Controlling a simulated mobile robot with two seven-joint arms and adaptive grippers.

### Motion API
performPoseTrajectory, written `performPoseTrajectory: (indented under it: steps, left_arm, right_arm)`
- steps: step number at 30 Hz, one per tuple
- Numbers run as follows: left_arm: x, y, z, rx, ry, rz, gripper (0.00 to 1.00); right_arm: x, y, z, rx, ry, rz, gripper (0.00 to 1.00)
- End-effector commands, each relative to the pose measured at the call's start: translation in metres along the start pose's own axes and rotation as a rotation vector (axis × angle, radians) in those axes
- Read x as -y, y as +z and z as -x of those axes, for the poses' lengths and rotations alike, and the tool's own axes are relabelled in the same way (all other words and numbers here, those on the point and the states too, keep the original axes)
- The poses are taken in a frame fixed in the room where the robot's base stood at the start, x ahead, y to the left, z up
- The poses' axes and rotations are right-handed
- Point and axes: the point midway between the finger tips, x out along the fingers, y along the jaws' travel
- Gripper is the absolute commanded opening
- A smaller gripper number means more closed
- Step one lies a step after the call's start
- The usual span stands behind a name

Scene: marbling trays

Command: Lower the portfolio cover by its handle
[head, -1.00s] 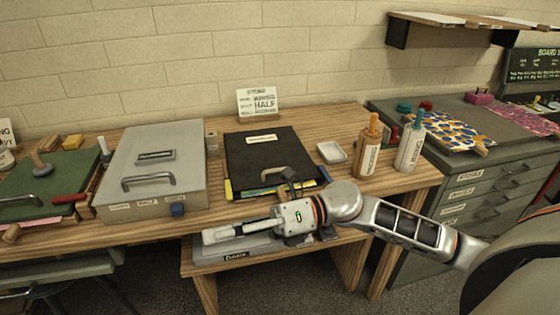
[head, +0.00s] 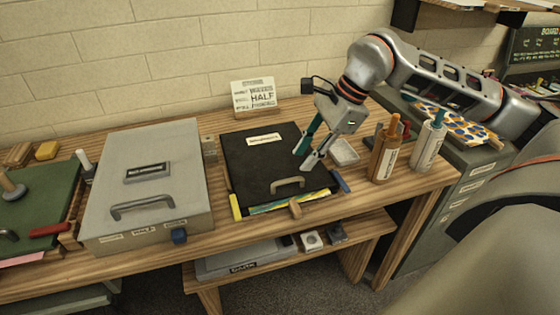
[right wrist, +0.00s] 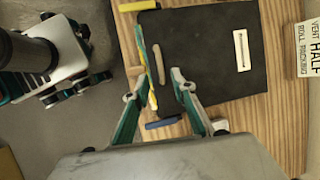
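The black portfolio (head: 258,161) lies on the bench, with a pale label on its cover and coloured sheets (head: 290,201) showing at its front edge. Its tan handle (head: 288,183) is near the front of the cover; it also shows in the right wrist view (right wrist: 158,58). I cannot tell how far the cover is raised. My right gripper (head: 304,160) is open and empty, above the cover's right part, behind and right of the handle. In the right wrist view its fingers (right wrist: 160,88) point towards the portfolio, apart from the handle.
A wooden peg (head: 295,209) is at the portfolio's front, between a yellow clip (head: 235,206) and a blue clip (head: 341,181). A white dish (head: 344,152) and two bottles (head: 386,155) stand right. A grey box (head: 104,207) stands left. A sign (head: 253,99) stands behind.

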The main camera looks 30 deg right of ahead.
Motion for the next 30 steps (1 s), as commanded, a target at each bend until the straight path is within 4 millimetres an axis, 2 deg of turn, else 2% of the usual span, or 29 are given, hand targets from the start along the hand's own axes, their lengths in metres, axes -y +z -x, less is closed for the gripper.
performPoseTrajectory:
  steps: [5,12,18,29,30]
  left_arm:
    - [0.000,0.001,0.000,0.001,0.000,0.000,0.00]
    - [0.000,0.000,0.000,0.000,0.000,0.000,0.00]
    - [0.000,-0.001,0.000,-0.001,0.000,0.000,0.00]
    - [0.000,-0.001,0.000,-0.001,0.000,0.001,0.00]
    - [0.000,-0.001,0.000,-0.001,0.000,0.001,0.00]
  right_arm:
    - [0.000,0.000,-0.012,-0.001,0.002,0.000,0.26]
    - [-0.001,0.000,-0.049,0.000,0.003,-0.001,0.26]
    - [0.000,0.000,-0.071,0.001,0.002,0.000,0.26]
    - [0.000,0.000,-0.078,0.000,-0.001,0.000,0.26]
    - [0.000,0.000,-0.078,0.000,-0.001,0.000,0.20]
